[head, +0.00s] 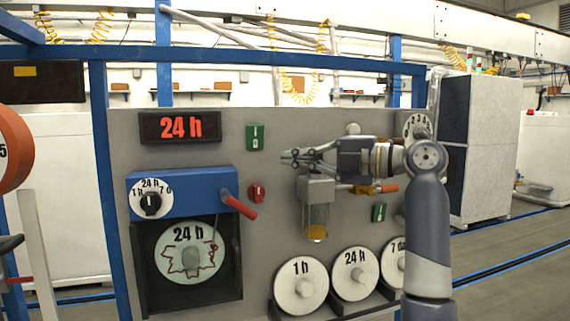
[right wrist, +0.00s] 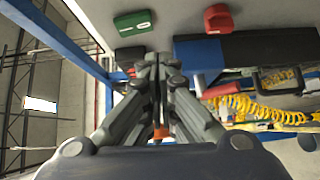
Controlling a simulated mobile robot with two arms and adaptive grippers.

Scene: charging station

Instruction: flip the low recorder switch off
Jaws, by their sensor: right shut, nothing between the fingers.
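A grey panel (head: 285,125) carries a green switch (head: 256,137) with a white mark, beside the red "24 h" display. A red knob-like switch (head: 257,192) sits below it, and another green switch (head: 378,212) sits lower right. I cannot tell by label which one is the low recorder switch. My right gripper (head: 287,157) reaches in from the right, pointing left, shut and empty. Its tips look apart from the switches. In the right wrist view the shut fingers (right wrist: 157,62) stand below a green switch (right wrist: 132,22) and a red one (right wrist: 218,18). My left gripper does not show.
A blue recorder box (head: 180,190) with a red handle (head: 240,207) and a chart dial (head: 190,255) is at the panel's left. A glass-bowl unit (head: 316,215) is just under my right gripper. Round discs (head: 300,287) stand along the bottom.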

